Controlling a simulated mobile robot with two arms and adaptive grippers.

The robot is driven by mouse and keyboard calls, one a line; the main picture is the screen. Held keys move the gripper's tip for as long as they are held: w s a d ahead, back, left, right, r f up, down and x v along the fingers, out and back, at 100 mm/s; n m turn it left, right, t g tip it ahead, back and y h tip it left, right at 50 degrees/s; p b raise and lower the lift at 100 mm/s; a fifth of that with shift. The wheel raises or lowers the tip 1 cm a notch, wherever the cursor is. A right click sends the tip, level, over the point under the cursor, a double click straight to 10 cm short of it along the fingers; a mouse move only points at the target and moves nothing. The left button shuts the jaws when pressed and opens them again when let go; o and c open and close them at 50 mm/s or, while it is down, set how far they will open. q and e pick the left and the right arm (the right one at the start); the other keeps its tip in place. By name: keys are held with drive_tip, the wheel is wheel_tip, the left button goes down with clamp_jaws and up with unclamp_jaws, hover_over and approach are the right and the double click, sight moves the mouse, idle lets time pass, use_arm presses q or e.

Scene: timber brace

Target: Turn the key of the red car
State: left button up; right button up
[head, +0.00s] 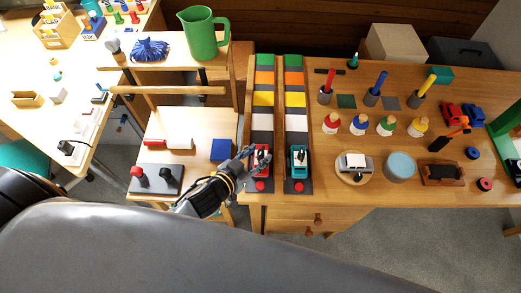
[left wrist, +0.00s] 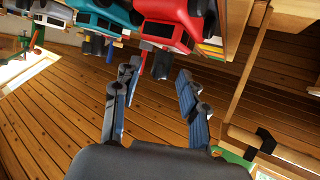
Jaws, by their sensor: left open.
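The red car (head: 262,163) sits at the near end of the left striped lane on the wooden table. My left gripper (head: 248,154) is just left of it. In the left wrist view the red car (left wrist: 172,18) is at the top, and my open left gripper (left wrist: 158,70) points toward it. Dark parts and a thin red piece at the car's end lie near and between the fingertips; I cannot tell which is the key. Nothing is held between the fingers. My right gripper is not in view.
A teal car (head: 298,163) sits in the lane to the right, close beside the red car. A silver car (head: 355,162) stands on a round disc. A small table with a blue block (head: 221,149) is at the left. Pegs and figures crowd the table's right half.

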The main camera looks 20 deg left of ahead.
use_arm(q)
drive_tip(key=shift+x, duration=1.1)
clamp_jaws()
drive_tip(key=shift+r+p, duration=0.1)
drive_tip(key=shift+p, duration=0.2)
